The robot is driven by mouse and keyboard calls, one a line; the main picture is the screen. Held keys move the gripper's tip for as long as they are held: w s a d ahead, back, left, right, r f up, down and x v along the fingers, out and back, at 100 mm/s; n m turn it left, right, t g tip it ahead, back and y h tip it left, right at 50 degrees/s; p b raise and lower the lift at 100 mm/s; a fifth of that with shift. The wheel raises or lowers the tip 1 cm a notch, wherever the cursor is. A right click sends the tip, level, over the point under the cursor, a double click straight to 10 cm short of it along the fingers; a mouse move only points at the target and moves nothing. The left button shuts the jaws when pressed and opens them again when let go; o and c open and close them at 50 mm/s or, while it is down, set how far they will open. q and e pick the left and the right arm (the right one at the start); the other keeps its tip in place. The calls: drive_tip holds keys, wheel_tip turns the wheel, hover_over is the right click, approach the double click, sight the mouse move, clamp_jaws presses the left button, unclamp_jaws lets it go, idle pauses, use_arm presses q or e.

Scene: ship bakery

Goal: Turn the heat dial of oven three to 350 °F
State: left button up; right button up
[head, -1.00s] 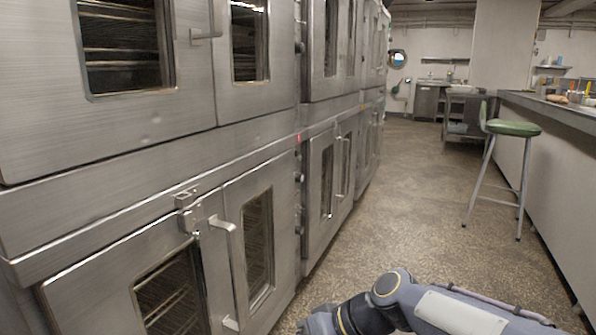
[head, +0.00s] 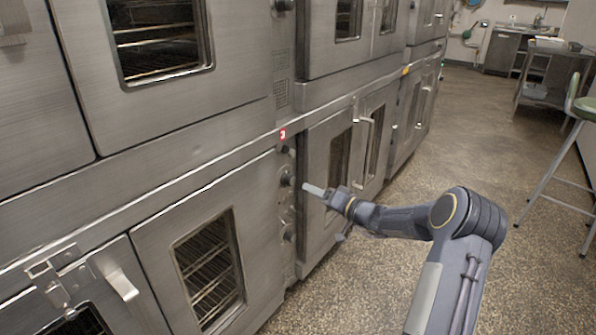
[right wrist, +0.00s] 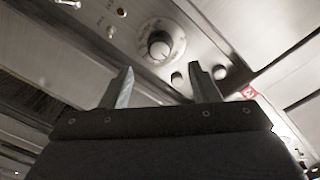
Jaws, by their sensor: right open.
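A red label with a white mark like a 3 (head: 283,134) sits above the narrow control panel of a lower oven. A dark knob (head: 287,180) stands out from that panel. In the right wrist view a large round dial (right wrist: 160,45) with a marked ring lies just beyond my fingertips; its setting is too blurred to read. My right gripper (head: 316,190) is just to the right of the panel knob, apart from it. In the wrist view its two fingers (right wrist: 161,75) are spread and empty. My left gripper is out of view.
Smaller knobs (right wrist: 177,78) sit beside the large dial, and another knob (head: 289,237) is lower on the panel. Oven door handles (head: 366,135) stick out farther along. The aisle floor (head: 480,130) is clear.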

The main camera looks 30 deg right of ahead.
sight(292, 181)
drive_tip(key=x, duration=0.7)
drive_tip(key=shift+w+b, duration=0.3)
drive_tip(key=shift+w, duration=0.1)
drive_tip(key=c, duration=1)
